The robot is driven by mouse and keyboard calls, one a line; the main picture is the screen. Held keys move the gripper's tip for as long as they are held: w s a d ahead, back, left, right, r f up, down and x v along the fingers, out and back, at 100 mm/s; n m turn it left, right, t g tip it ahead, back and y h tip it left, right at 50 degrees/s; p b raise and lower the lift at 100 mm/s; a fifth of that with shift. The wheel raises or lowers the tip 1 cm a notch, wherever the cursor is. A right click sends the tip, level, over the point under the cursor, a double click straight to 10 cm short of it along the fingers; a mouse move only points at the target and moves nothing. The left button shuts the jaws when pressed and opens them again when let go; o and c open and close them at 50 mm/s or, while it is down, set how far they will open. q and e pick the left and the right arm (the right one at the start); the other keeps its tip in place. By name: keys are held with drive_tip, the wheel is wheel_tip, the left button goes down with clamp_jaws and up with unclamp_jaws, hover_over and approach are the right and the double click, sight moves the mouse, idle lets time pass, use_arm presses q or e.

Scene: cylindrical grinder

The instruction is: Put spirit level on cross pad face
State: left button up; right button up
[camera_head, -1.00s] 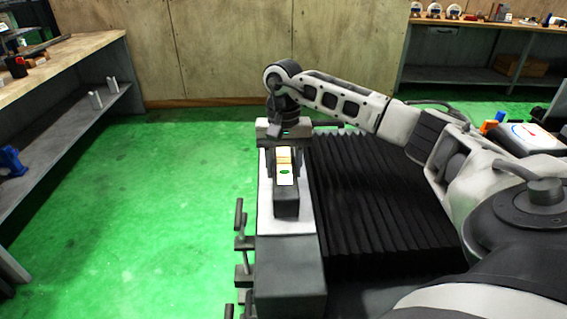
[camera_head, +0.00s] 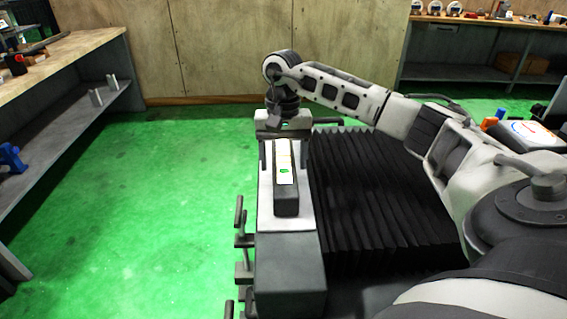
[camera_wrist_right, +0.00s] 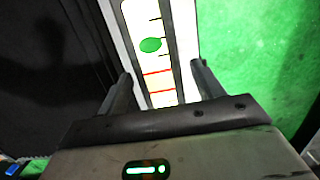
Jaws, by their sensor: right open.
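The spirit level (camera_head: 286,203) is a dark bar with a pale yellow vial strip and a green bubble. It lies lengthwise on the white flat face (camera_head: 265,203) of the machine's long block. My right gripper (camera_head: 284,152) is open at the level's far end, with one finger on each side. In the right wrist view, the level (camera_wrist_right: 151,45) shows its green bubble and red lines between the spread fingers of the right gripper (camera_wrist_right: 162,72), with gaps on both sides. My left gripper is not in view.
Black pleated bellows (camera_head: 370,200) run along the right of the block. A grey block (camera_head: 290,270) is nearer, with dark handles (camera_head: 240,245) on its left. Green floor lies open to the left. Workbenches stand at left (camera_head: 75,55) and back right.

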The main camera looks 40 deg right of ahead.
sight(283, 156)
wheel_tip(283, 156, up, 11)
wheel_tip(283, 156, down, 13)
drive_tip(key=shift+s+a+r, duration=0.1)
wheel_tip(283, 156, up, 2)
drive_tip(key=shift+r, duration=0.6)
idle(0.5)
